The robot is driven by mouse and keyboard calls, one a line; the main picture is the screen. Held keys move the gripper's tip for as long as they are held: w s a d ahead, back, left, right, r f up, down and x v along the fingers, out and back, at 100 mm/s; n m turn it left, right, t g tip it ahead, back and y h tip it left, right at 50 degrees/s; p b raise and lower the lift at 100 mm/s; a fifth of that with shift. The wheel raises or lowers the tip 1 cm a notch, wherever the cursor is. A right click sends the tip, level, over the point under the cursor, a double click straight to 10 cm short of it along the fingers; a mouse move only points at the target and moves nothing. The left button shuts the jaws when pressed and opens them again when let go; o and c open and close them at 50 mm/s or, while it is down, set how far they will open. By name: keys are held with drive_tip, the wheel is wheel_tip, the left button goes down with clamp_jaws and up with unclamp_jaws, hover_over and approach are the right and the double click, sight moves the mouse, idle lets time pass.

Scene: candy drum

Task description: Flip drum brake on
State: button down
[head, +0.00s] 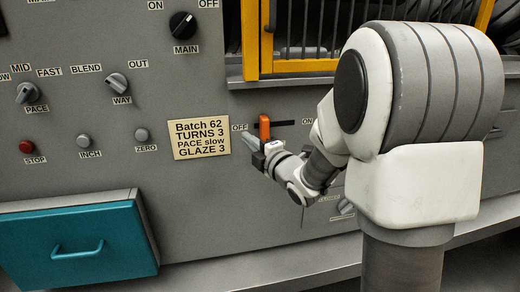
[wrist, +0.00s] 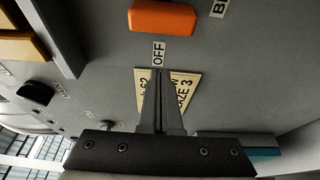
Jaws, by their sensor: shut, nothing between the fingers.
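The brake lever has an orange handle (head: 264,127) and stands at the left, OFF end of a dark horizontal slot (head: 297,123) in the grey panel. The ON label (head: 307,121) is at the slot's right end. My gripper (head: 246,138) is shut and empty, just left of and below the handle in the head view. In the wrist view the shut fingertips (wrist: 155,70) lie just below the OFF label (wrist: 158,53), with the orange handle (wrist: 164,17) beyond them and a visible gap between. The brake's own name label is not readable, partly behind my arm.
A batch card (head: 201,139) is left of the slot. Knobs and a red STOP button (head: 26,146) sit further left. A teal drawer (head: 77,246) juts out at lower left. A yellow-framed guard (head: 251,40) is above. My arm covers the panel's right part.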

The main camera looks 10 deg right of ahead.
drive_tip(key=shift+x, duration=0.95)
drive_tip(key=d, duration=0.2)
drive_tip(key=shift+d, duration=1)
drive_tip(key=shift+d, duration=0.1)
drive_tip(key=d+b, duration=0.2)
drive_tip(key=d, duration=0.5)
drive_tip(key=shift+d, duration=0.3)
drive_tip(key=shift+b, duration=0.3)
